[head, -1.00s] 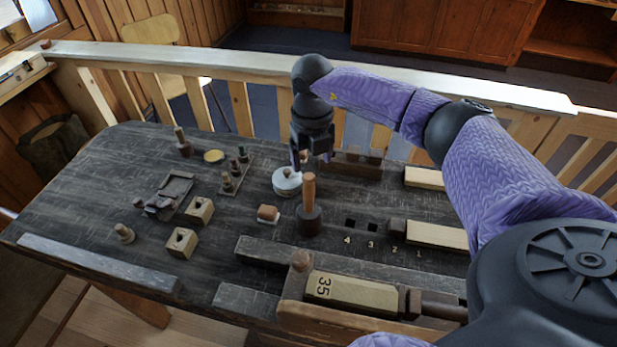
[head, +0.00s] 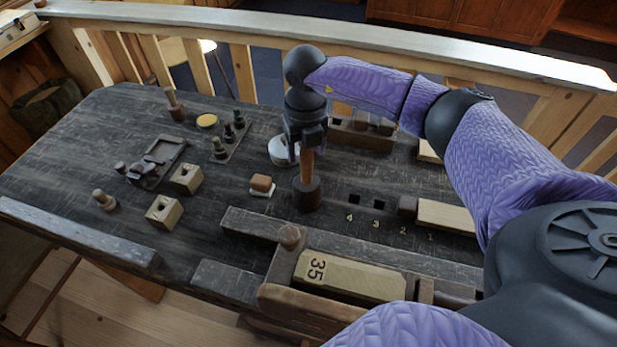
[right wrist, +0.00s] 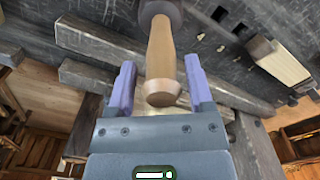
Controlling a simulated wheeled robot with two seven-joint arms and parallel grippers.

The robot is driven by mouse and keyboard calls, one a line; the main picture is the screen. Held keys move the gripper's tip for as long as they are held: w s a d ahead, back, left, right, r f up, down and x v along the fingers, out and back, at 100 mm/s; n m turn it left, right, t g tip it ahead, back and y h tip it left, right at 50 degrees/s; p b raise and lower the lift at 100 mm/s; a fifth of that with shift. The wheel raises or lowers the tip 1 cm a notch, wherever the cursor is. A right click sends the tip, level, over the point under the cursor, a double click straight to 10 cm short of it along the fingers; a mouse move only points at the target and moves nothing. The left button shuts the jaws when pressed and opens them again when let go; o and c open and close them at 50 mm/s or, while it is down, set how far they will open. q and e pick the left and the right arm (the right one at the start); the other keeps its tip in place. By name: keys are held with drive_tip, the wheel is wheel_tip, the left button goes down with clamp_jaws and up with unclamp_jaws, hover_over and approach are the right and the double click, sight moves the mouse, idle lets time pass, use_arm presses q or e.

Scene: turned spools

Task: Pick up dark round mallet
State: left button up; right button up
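The dark round mallet (head: 307,196) stands upright on the workbench, its dark head down and its light wooden handle pointing up. My right gripper (head: 307,152) is above the head, at the upper part of the handle. In the right wrist view the handle (right wrist: 161,58) lies between the two purple fingers of the right gripper (right wrist: 159,72). A gap shows on each side, so the fingers are open. In the head view the gripper hides the handle's top end. My left gripper is not in view.
A white round piece (head: 282,150) stands close behind the mallet. A small brown block (head: 261,183) is to its left. A vise with a block marked 35 (head: 350,273) is in front. Square holes and a pale block (head: 446,216) lie to the right. The left bench holds several small pieces.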

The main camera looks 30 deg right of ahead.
drive_tip(key=shift+d, duration=0.1)
drive_tip(key=c, duration=0.7)
clamp_jaws()
drive_tip(key=shift+r, duration=0.1)
